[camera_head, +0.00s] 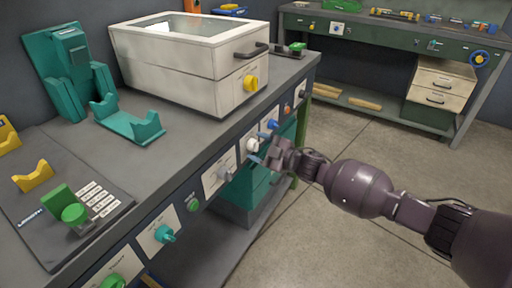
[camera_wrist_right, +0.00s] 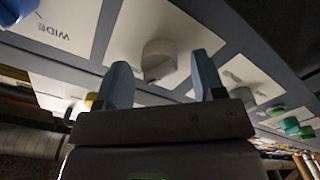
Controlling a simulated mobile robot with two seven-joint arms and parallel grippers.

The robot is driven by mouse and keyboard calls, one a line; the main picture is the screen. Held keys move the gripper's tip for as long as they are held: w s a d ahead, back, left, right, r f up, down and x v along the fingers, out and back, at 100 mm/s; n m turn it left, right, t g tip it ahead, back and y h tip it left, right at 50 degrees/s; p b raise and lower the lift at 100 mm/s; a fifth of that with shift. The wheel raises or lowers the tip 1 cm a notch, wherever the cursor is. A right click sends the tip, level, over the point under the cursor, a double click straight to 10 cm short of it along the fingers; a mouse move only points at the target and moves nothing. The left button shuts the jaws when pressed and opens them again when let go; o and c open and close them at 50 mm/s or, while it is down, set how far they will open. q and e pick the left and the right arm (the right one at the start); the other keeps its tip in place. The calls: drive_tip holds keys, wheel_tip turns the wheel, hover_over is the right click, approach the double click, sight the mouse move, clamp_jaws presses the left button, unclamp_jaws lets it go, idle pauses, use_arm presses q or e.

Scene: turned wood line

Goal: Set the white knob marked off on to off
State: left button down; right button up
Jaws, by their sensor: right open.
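The white knob (camera_head: 252,146) sits on a white plate on the bench's front panel, partly covered by my right gripper (camera_head: 261,150). In the right wrist view the pale round knob (camera_wrist_right: 158,57) shows between the two blue fingertips of the right gripper (camera_wrist_right: 161,72). The fingers are open, one on each side of the knob; I cannot tell whether they touch it. The off and on marks are not readable, so the knob's setting cannot be told. My left gripper is not in view.
A blue knob (camera_head: 272,124) and a grey-white lever (camera_head: 224,173) flank the white knob closely. A large pale box (camera_head: 185,70) with a yellow knob (camera_head: 250,84) stands on the bench above. Open floor (camera_head: 340,240) lies to the right.

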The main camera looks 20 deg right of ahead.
drive_tip(key=shift+w+a, duration=0.25)
drive_tip(key=c, duration=0.9)
drive_tip(key=shift+n, duration=0.3)
drive_tip(key=n, duration=0.2)
drive_tip(key=shift+n, duration=0.3)
drive_tip(key=n, duration=0.5)
drive_tip(key=shift+f+n, duration=0.1)
drive_tip(key=shift+n, duration=0.2)
